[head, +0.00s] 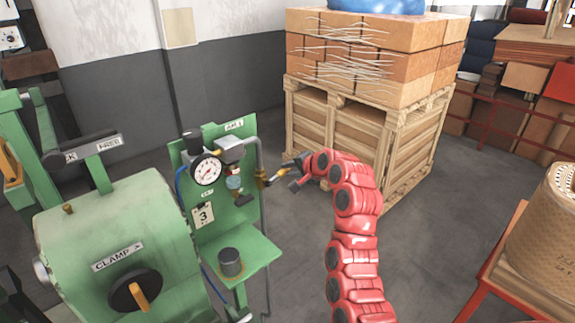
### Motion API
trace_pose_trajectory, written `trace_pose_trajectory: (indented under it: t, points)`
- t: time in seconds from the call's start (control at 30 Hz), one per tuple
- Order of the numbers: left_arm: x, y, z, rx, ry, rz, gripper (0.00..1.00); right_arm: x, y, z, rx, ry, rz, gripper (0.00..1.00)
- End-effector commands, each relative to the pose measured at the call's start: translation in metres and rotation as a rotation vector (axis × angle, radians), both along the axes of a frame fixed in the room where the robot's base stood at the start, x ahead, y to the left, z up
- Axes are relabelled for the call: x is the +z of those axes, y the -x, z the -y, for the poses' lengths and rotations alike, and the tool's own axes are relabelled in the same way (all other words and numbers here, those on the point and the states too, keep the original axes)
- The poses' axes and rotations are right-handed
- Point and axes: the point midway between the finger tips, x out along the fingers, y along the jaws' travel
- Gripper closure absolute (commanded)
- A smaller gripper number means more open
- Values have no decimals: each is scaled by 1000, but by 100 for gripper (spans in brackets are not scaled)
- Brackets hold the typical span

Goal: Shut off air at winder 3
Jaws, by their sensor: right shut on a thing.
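A green panel marked "AIR" and "3" (218,135) stands in the middle left. It carries a round white pressure gauge (207,170), a grey regulator body and a small clear bowl below. A grey pipe runs down its right edge to a brass valve (262,179). A yellow-orange valve handle (281,172) reaches from it to the right. My red right arm comes up from the bottom, and its dark gripper (287,173) is at this handle, shut on it. The fingers hide part of the handle, and its exact angle is hard to read. My left gripper is out of view.
A green winder (120,240) with a "CLAMP" label and a black knob stands left of the panel. A pallet of boxes (365,125) stands behind my right gripper. A red-edged table with a wound coil (545,225) is at right. Floor between is clear.

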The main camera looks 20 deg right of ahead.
Motion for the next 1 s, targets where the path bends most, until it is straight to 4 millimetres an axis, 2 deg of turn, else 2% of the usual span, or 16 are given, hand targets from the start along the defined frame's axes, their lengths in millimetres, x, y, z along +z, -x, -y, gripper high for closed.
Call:
trace_pose_trajectory:
  t: [0.1, 0.4, 0.97, 1.0]
  points:
    - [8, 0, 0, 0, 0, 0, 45, -4, 0, 3, -2, -68, -30, 100]
    - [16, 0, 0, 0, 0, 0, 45, -13, -1, 4, -2, -174, -64, 100]
    - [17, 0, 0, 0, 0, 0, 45, -17, -1, 3, 0, -197, -75, 100]
    - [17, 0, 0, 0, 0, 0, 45, -17, -1, 3, 0, -197, -75, 69]
